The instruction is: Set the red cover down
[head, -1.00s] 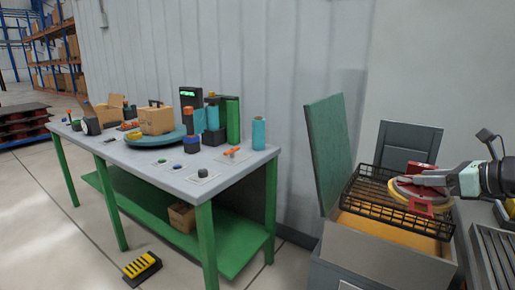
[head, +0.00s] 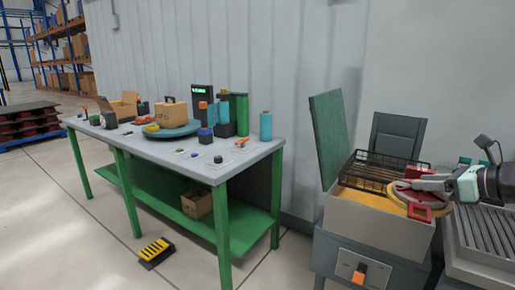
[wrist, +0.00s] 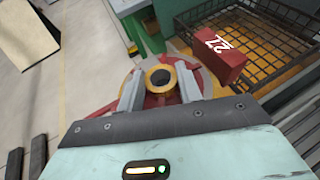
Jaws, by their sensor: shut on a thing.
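The red cover (head: 420,208) is a round red piece with a yellow-tan rim, at the right of the head view. My gripper (head: 408,185) is shut on it from above. In the wrist view my two grey fingers (wrist: 160,88) close on either side of the cover's brass-coloured ring (wrist: 160,78), with red parts of the cover around it. The cover hangs over the right edge of an open box (head: 385,228) with an orange inside. I cannot tell whether its underside touches anything.
A black wire basket (head: 368,172) lies across the box, beside a red block marked with digits (wrist: 219,57). A slatted roller surface (head: 485,235) is at right. A cluttered workbench (head: 180,155) stands further left.

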